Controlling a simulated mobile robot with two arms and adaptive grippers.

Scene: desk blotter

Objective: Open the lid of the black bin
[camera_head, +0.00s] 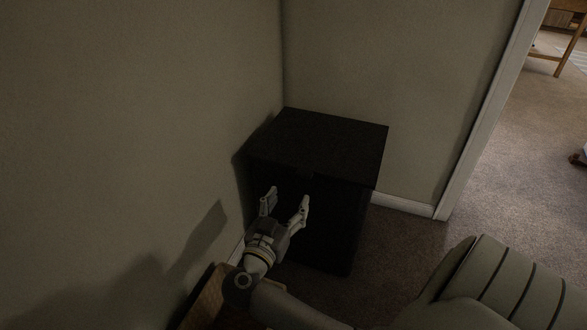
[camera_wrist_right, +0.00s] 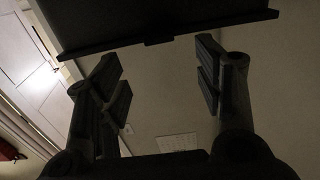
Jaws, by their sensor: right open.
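The black bin (camera_head: 335,232) is a dark box standing in the corner against the walls. Its flat lid (camera_head: 325,141) lies level on top and looks closed. A small tab shows at the middle of the lid's front edge. My right gripper (camera_head: 288,196) is open and empty, in front of the bin's front face and just below the lid's front edge. In the right wrist view the open fingers (camera_wrist_right: 160,62) point toward a dark panel (camera_wrist_right: 150,16) with a small tab, apparently the lid edge. My left gripper is not in view.
A wall (camera_head: 120,120) rises close on the left, and another stands behind the bin. An olive padded chair (camera_head: 490,285) is at the lower right. A brown edge (camera_head: 205,297) lies below my arm. Carpet (camera_head: 400,240) is clear right of the bin, near a doorway.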

